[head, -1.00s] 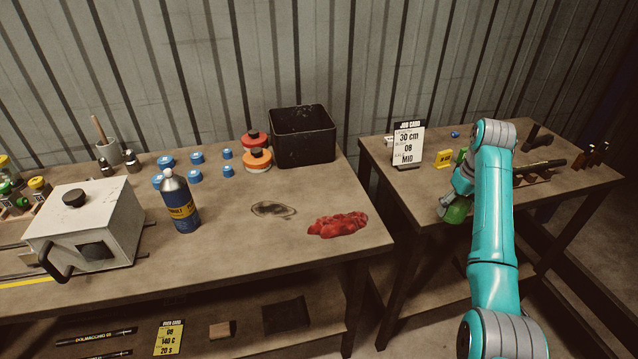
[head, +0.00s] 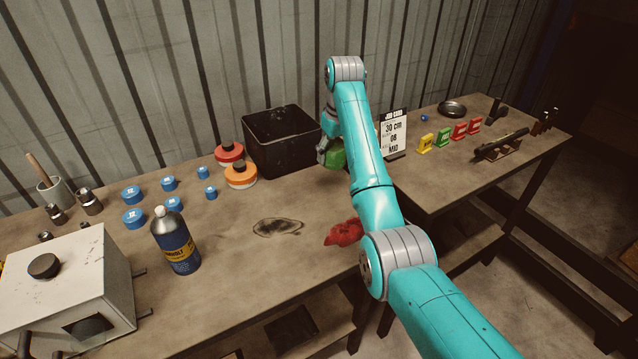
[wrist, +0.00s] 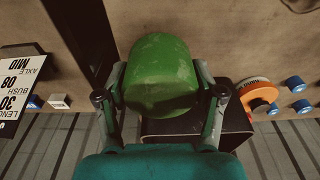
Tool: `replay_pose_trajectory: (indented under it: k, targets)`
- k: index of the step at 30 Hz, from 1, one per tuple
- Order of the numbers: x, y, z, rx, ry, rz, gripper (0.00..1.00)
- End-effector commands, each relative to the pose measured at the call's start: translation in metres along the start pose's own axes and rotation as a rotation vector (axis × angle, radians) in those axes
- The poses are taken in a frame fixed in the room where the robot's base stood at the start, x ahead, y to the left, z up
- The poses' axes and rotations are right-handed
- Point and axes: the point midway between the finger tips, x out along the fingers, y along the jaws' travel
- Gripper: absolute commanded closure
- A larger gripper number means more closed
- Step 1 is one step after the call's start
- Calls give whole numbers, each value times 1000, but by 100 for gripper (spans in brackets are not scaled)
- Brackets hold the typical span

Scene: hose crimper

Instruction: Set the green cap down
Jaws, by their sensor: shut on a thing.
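The green cap (wrist: 162,73) is a large, worn, rounded piece held between the two fingers of my gripper (wrist: 161,92) in the wrist view. In the head view the green cap (head: 334,158) shows partly behind my arm, above the right end of the left bench, beside the black bin. My gripper (head: 324,150) is shut on it and mostly hidden by my own arm. In the wrist view the cap is in front of part of the black bin (wrist: 190,130). I cannot tell its exact height above the bench.
The black bin (head: 280,140) stands by the wall, with red (head: 229,153) and orange (head: 240,175) discs at its left. A red rag (head: 343,233) is partly behind my arm. The job card (head: 393,133) stands on the right bench. Bare bench (head: 300,205) lies before the bin.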

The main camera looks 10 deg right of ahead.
Motion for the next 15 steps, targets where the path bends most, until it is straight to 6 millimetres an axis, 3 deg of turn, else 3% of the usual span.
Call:
replay_pose_trajectory:
  k: [6,15]
  targets:
    - [35,0,5,0,-4,-1,50]
    - [65,0,9,-1,-3,-1,50]
